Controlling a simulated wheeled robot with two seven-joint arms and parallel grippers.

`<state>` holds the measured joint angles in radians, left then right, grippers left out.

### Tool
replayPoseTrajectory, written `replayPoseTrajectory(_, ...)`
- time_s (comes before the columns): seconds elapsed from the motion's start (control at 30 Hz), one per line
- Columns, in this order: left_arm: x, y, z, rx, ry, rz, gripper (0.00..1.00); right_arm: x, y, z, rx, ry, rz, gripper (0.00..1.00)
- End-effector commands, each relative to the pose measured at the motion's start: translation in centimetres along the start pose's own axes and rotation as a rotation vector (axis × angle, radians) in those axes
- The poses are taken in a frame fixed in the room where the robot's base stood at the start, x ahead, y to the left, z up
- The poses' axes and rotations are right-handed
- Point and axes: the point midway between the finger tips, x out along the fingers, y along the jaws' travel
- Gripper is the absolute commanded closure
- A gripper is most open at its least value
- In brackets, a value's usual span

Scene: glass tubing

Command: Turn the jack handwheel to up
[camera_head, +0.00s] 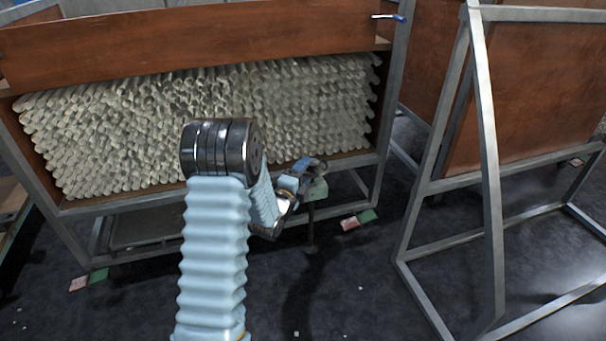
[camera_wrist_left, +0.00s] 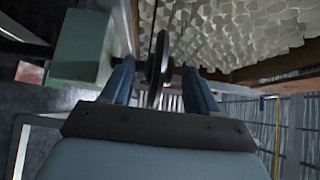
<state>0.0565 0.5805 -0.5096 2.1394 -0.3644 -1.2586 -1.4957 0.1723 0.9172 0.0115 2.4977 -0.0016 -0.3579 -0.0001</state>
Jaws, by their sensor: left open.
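The jack is a green box (camera_wrist_left: 82,48) at the upper left of the left wrist view. Its dark handwheel (camera_wrist_left: 157,62) stands edge-on beside the box. My left gripper (camera_wrist_left: 160,78) is open, with one blue finger on each side of the handwheel. I cannot tell whether either finger touches it. In the head view the green jack (camera_head: 316,189) shows at the rack's lower right, partly behind my left gripper (camera_head: 308,165). The handwheel is hard to make out there. My right gripper is not in view.
A metal-framed rack with a brown panel (camera_head: 190,38) holds a stack of glass tubes (camera_head: 110,125) just behind the jack. Another metal frame (camera_head: 485,150) stands at the right. Red and green cards lie on the dark floor (camera_head: 340,290), which is mostly clear in front.

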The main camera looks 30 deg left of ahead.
Motion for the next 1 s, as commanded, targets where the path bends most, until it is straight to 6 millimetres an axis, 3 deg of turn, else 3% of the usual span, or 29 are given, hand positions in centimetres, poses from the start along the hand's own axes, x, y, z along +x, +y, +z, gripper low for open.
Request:
replayPoseTrajectory(0.07,0.0,0.0,0.0,0.0,0.0,0.0,0.45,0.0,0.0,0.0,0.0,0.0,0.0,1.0)
replayPoseTrajectory(0.4,0.0,0.0,0.0,0.0,0.0,0.001,0.96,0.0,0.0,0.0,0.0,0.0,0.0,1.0)
replayPoseTrajectory(0.77,-0.1,0.1,-0.4,-0.001,-0.061,0.001,0.96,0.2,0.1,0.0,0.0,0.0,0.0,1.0)
replayPoseTrajectory(1.0,-0.1,0.1,-1.3,0.0,-0.22,0.002,0.96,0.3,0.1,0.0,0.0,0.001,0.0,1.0)
